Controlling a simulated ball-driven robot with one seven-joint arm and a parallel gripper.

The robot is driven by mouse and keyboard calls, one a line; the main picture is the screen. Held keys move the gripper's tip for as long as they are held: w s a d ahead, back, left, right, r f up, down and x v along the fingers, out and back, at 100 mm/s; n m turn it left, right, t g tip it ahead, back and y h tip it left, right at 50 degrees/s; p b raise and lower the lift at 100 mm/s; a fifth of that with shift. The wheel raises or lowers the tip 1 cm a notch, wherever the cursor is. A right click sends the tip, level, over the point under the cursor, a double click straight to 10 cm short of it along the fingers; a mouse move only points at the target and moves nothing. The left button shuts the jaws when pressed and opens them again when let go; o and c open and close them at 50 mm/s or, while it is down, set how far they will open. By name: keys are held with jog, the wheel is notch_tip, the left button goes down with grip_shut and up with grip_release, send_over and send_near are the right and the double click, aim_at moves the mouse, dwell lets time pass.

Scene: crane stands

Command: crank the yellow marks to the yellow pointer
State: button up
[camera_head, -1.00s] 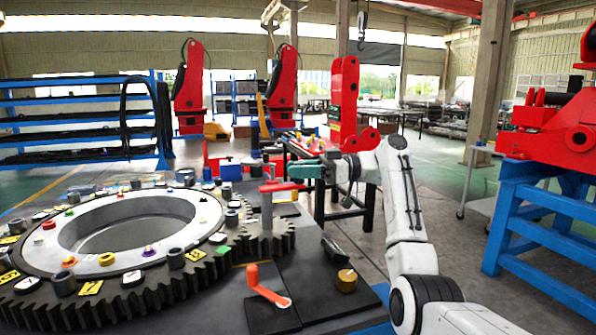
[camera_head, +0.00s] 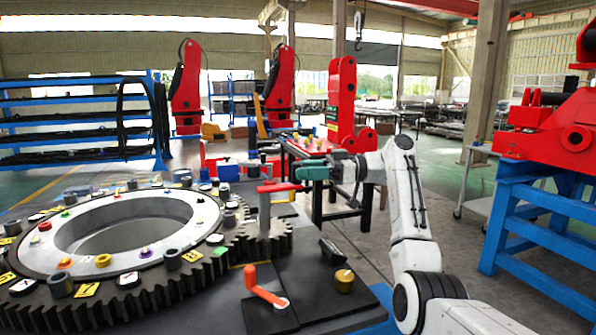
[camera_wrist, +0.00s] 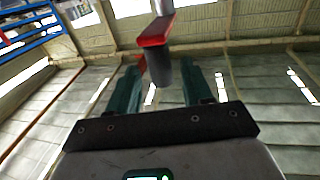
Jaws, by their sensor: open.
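A large dark gear ring (camera_head: 150,295) with a pale inner ring lies flat on the table at left. I cannot tell which yellow piece is the pointer. A small gear (camera_head: 272,243) meshes at its right; a red crank arm (camera_head: 278,187) tops its grey post. My gripper (camera_head: 302,172) is just above the crank arm's right end. In the wrist view, my green fingers (camera_wrist: 160,85) are open on either side of a dark crank handle (camera_wrist: 161,70); contact is unclear.
An orange crank (camera_head: 263,288) stands on a black plate near the front, with a brass cylinder (camera_head: 344,281) and a black block (camera_head: 331,249) to its right. A blue stand (camera_head: 540,230) with red machinery is at far right.

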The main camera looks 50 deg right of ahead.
jog(key=v, duration=0.8)
jog(key=shift+s+d, duration=0.15)
jog(key=shift+s, duration=0.05)
dwell(0.4)
